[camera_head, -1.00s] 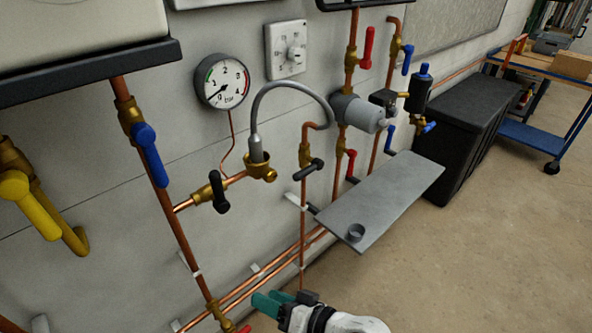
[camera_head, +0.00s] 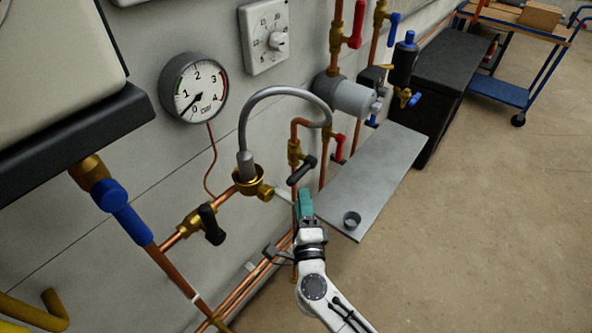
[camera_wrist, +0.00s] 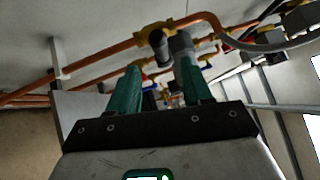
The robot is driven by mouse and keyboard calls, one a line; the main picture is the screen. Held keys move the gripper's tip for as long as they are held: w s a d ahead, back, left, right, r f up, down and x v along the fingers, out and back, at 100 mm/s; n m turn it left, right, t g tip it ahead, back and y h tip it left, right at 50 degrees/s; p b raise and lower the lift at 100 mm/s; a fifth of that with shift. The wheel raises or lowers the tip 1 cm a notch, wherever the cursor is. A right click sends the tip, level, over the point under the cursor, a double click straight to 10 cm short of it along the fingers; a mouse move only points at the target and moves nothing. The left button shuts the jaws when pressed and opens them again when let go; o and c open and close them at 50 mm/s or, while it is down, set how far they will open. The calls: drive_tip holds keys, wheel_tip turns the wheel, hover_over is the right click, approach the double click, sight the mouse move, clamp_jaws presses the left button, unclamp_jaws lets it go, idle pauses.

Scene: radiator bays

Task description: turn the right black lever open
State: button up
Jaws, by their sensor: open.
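The right black lever (camera_head: 301,170) sits on a brass valve on the vertical copper pipe, right of the hose loop, and slants up to the right. The left black lever (camera_head: 211,224) is on a brass valve in the pipe below the gauge. My gripper (camera_head: 304,199), with teal fingers, is just below the right black lever. In the wrist view my gripper (camera_wrist: 160,78) is open, with a gap between its fingers. A black handle end (camera_wrist: 158,44) shows beyond that gap, apparently the right lever. I cannot tell whether a finger touches it.
A grey braided hose (camera_head: 283,91) arches above the brass fitting. A red lever (camera_head: 338,148) is on the pipe behind. Open floor lies at the right.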

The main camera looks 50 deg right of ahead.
sight(298, 175)
drive_tip(key=p+x, duration=0.1)
drive_tip(key=x, duration=0.8)
clamp_jaws()
idle(0.4)
